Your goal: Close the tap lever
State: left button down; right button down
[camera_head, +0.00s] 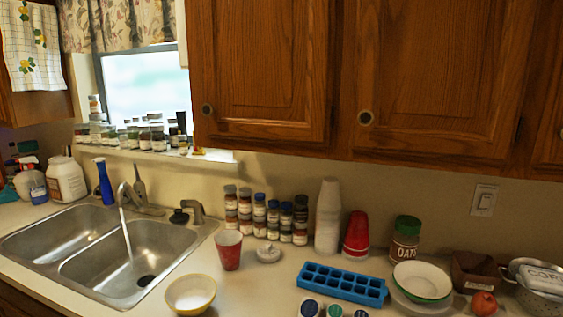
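The tap (124,190) stands at the back of the steel double sink (88,247), on the left of the head view. A stream of water (127,236) runs from its spout into the right basin. A slim grey upright piece (140,186) rises just right of the spout; it may be the lever, but I cannot tell for certain. A grey, angled fitting (195,209) stands at the sink's back right corner, beside a dark round piece (179,216). Neither of my grippers is in view.
A blue bottle (104,182) stands left of the tap. A red cup (228,249) and a yellow-rimmed bowl (190,294) are right of the sink. Spice jars (266,217) line the wall. A blue ice tray (342,284) lies farther right. Wooden cabinets (430,80) hang above.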

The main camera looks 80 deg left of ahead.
aim_at(137, 177)
jog(key=u, duration=3.5)
jog(key=i+j, duration=0.3)
jog(key=j, duration=0.15)
